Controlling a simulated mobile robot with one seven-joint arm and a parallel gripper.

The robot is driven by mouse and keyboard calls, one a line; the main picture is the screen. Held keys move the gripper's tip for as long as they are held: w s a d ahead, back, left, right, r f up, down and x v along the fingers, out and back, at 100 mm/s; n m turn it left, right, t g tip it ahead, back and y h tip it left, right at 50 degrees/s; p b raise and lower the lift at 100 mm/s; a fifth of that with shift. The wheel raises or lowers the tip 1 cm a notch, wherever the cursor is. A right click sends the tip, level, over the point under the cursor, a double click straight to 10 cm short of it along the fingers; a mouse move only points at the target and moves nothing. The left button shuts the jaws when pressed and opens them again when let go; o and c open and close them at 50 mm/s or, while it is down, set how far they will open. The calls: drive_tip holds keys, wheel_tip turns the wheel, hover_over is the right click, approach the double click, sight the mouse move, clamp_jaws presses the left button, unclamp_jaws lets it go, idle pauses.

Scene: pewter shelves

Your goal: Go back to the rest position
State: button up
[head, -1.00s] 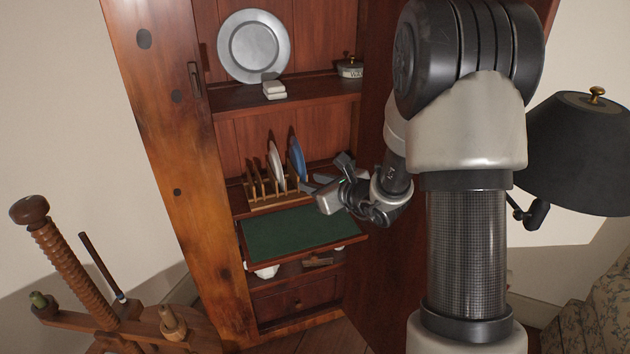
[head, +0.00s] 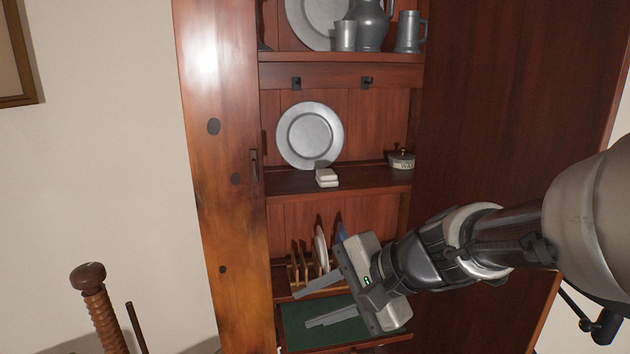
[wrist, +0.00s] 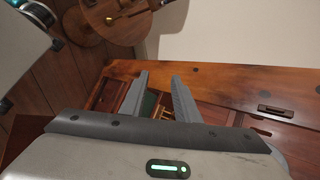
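My gripper (head: 319,307) is in front of the lower part of the cupboard in the head view. Its two long grey fingers are spread apart with nothing between them. In the wrist view the open fingers (wrist: 158,95) point toward the cupboard, and no object touches them. The wooden plate rack (head: 296,272) stands behind the gripper with a white plate (head: 320,248) upright in it. A blue plate (head: 341,233) in the rack is mostly hidden by my gripper. The green-topped pull-out board (head: 296,336) lies below the gripper.
The shelf (head: 375,182) above holds a pewter plate (head: 310,136), white blocks (head: 327,178) and a lidded tin (head: 401,160). A pitcher (head: 370,25) and mugs stand higher. The cupboard's left side (head: 215,200) is close by. A wooden screw post (head: 97,305) stands at lower left.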

drive_tip(key=s+d+r+n+t+h, duration=0.1)
drive_tip(key=s+d+r+n+h, duration=0.1)
drive_tip(key=s+d+n+h, duration=0.85)
drive_tip(key=s+d+r+y+p, duration=0.1)
drive_tip(key=d+r+y+p, duration=0.1)
drive_tip(key=r+p, duration=2.2)
drive_tip(key=shift+d+r+m+p, duration=0.35)
drive_tip(key=shift+d+p, duration=0.15)
drive_tip(key=shift+d, duration=0.05)
